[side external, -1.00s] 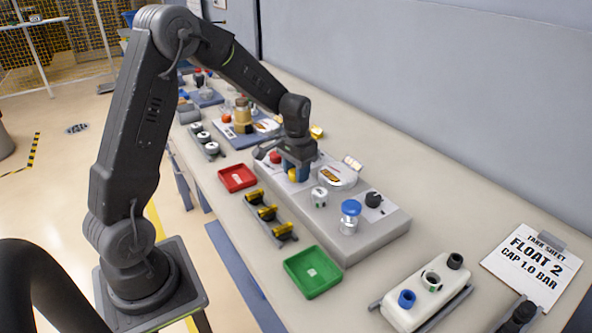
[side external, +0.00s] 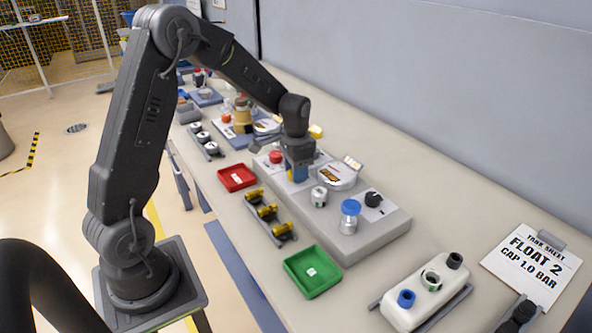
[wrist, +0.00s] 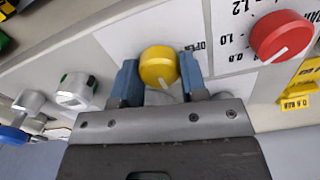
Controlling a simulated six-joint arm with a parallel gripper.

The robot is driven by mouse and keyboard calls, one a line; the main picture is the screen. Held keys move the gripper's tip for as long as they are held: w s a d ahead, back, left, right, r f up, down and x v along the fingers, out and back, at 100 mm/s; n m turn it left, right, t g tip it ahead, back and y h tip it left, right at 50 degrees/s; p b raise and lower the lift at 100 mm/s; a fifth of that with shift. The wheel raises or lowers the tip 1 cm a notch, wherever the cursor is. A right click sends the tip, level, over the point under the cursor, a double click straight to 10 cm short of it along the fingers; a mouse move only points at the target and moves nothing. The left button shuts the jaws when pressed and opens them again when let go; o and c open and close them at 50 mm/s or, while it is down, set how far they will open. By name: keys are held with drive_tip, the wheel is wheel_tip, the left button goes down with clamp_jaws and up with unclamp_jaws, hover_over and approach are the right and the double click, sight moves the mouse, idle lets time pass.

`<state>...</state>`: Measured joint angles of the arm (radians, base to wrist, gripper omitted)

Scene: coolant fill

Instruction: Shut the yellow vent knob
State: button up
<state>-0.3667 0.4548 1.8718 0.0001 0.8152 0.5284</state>
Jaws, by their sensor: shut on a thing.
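The yellow vent knob (wrist: 159,66) sits on the grey panel in the wrist view, with a white pointer line aimed toward the picture's bottom. The word OPEN is printed to its right. My gripper (wrist: 160,78) has its two blue fingers on either side of the knob and is shut on it. In the side external view my gripper (side external: 297,173) points down at the grey console (side external: 375,232), and its fingers mostly hide the knob.
A red knob (wrist: 281,37) with a printed scale is to the right of the yellow one. A silver fitting (wrist: 76,91) is to the left. On the console stand a blue-topped valve (side external: 350,208) and a black knob (side external: 373,199). Red (side external: 237,177) and green (side external: 312,272) trays lie in front.

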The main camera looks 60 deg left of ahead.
drive_tip(key=o, duration=0.9)
drive_tip(key=shift+r, duration=0.15)
wheel_tip(320, 180, up, 14)
drive_tip(key=shift+f, duration=0.2)
drive_tip(key=s+d+r+t, duration=0.1)
drive_tip(key=s+d+t, duration=0.1)
drive_tip(key=s+d, duration=0.3)
drive_tip(key=s+d+r+n+t, duration=0.1)
drive_tip(key=s+d, duration=0.4)
drive_tip(key=s, duration=0.3)
drive_tip(key=s+d+r+t, duration=0.1)
drive_tip(key=s+d+t, duration=0.1)
drive_tip(key=s+d, duration=0.3)
drive_tip(key=shift+s+d+n+t, duration=0.2)
drive_tip(key=shift+s+n+t, duration=0.15)
drive_tip(key=shift+s, duration=0.9)
